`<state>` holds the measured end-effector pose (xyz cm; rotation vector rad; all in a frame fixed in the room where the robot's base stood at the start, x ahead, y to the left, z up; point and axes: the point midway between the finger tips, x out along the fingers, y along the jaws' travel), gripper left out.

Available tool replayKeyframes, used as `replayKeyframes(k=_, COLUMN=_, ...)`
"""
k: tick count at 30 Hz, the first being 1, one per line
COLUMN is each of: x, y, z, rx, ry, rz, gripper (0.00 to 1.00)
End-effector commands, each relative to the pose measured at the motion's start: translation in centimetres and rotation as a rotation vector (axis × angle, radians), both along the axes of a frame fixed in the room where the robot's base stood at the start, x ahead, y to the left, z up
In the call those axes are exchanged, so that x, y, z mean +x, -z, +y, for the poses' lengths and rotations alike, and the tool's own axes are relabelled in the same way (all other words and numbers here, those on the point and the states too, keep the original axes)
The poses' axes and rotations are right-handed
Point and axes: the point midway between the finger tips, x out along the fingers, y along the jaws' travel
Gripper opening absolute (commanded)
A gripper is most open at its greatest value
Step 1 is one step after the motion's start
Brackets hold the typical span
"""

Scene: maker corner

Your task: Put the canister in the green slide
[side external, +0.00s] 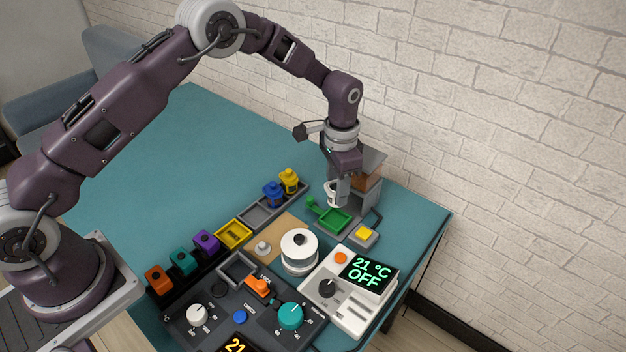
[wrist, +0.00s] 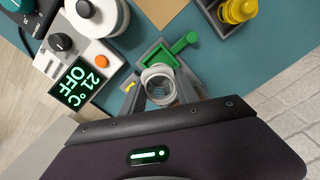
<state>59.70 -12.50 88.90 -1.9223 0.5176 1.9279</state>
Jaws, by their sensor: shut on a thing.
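My gripper (side external: 340,190) is shut on a white canister (side external: 331,195) at the back right of the table. In the wrist view the canister (wrist: 158,84) sits between the fingers of my gripper (wrist: 163,94), and its round open-looking end faces the camera. The green slide (side external: 335,222) is a shallow green tray with a handle at its left, set in a grey base. The canister is over or just behind the slide; I cannot tell whether they touch. In the wrist view the slide (wrist: 160,55) shows beyond the canister, which hides part of it.
A grey rack (side external: 257,214) holds a blue canister (side external: 273,194) and a yellow canister (side external: 289,181). A white pot (side external: 299,252) and a control box (side external: 327,291) reading "21 °C OFF" stand in front. A yellow button (side external: 366,234) is right of the slide. The table's back left is clear.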

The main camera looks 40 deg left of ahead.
Motion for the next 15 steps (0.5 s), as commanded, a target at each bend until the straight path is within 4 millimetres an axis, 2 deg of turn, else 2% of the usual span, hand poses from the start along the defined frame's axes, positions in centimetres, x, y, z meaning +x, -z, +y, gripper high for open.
replayKeyframes(k=15, x=0.0, y=5.5, z=0.0, rx=0.0, ry=-0.004, rz=0.0, gripper=0.0)
